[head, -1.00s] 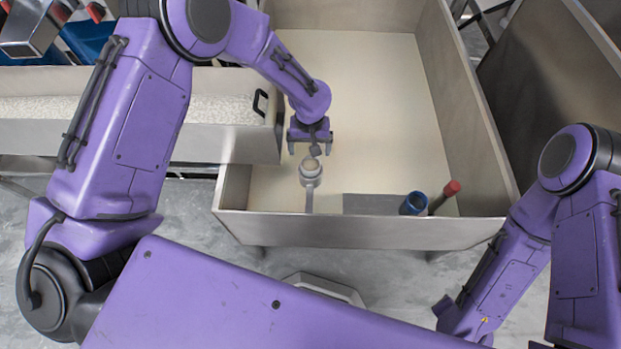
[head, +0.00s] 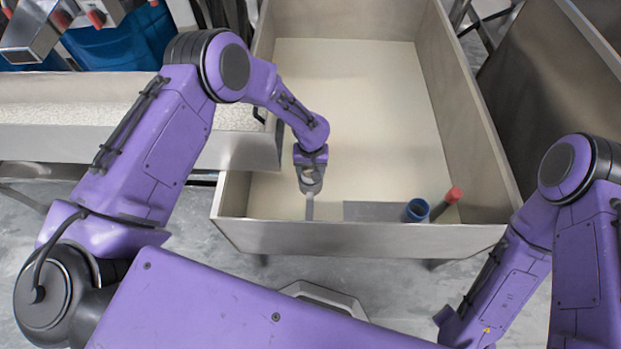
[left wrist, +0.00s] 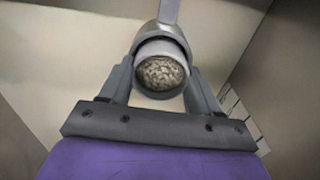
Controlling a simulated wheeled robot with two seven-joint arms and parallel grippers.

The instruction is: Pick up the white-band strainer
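The white-band strainer (head: 311,185) is a small grey cup with a pale band and a flat grey handle, inside the large bin near its front wall. In the left wrist view the strainer (left wrist: 163,48) shows its round end with a speckled surface. My left gripper (head: 311,174) is over it, one finger on each side. In the left wrist view the fingers of my left gripper (left wrist: 160,82) appear to press against its sides; the fingertips are partly hidden. My right gripper (head: 446,314) is low at the right, outside the bin, its fingers mostly hidden.
The bin (head: 350,236) has raised metal walls. A blue cup (head: 415,210) and a red-ended tool (head: 452,196) stand near its front right corner, beside a grey flat piece (head: 371,211). A trough (head: 225,150) of pale grains adjoins at left. The bin's middle is clear.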

